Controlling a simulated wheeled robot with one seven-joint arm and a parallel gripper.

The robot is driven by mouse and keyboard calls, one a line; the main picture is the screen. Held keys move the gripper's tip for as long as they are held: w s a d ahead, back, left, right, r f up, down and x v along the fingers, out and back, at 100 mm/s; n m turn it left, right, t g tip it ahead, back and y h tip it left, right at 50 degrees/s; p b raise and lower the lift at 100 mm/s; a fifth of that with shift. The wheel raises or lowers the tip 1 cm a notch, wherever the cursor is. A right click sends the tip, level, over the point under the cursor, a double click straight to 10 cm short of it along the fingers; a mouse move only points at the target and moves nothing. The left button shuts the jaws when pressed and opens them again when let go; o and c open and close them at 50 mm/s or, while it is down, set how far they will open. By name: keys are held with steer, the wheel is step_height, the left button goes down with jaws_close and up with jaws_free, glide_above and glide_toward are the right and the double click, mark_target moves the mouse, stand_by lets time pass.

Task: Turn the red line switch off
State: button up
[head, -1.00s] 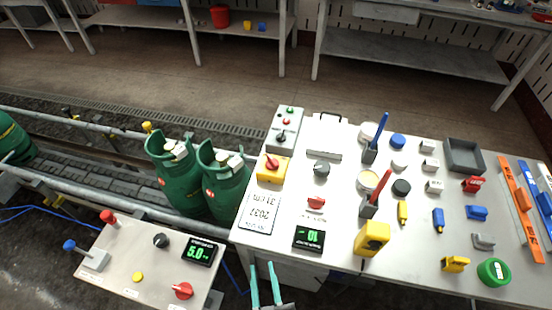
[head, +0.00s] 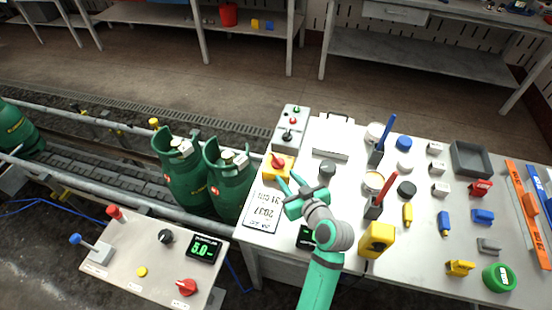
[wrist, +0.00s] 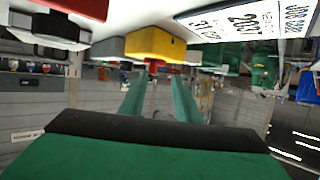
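A red rotary switch (head: 278,160) sits on a yellow box (head: 284,172) at the left edge of the white table. In the wrist view its red handle (wrist: 154,65) shows beneath the yellow box (wrist: 156,43), as that picture is upside down. My gripper (head: 288,181) is over the table's left part, just in front of the yellow box. In the wrist view my gripper (wrist: 158,82) has its two green fingers apart, with nothing between them, and they point at the red handle. Contact with the handle cannot be seen.
A date card (head: 263,210) lies in front. Green gas cylinders (head: 229,185) stand at left. Another red knob (head: 186,287) is on the lower-left panel.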

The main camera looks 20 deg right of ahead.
mark_target(279, 160)
steer(key=shift+n+y, duration=0.4)
steer(key=w, duration=0.3)
steer(key=w+f, duration=0.1)
steer(key=w, duration=0.6)
steer(key=shift+w+f, duration=0.15)
steer(key=shift+f, duration=0.25)
jaws_close()
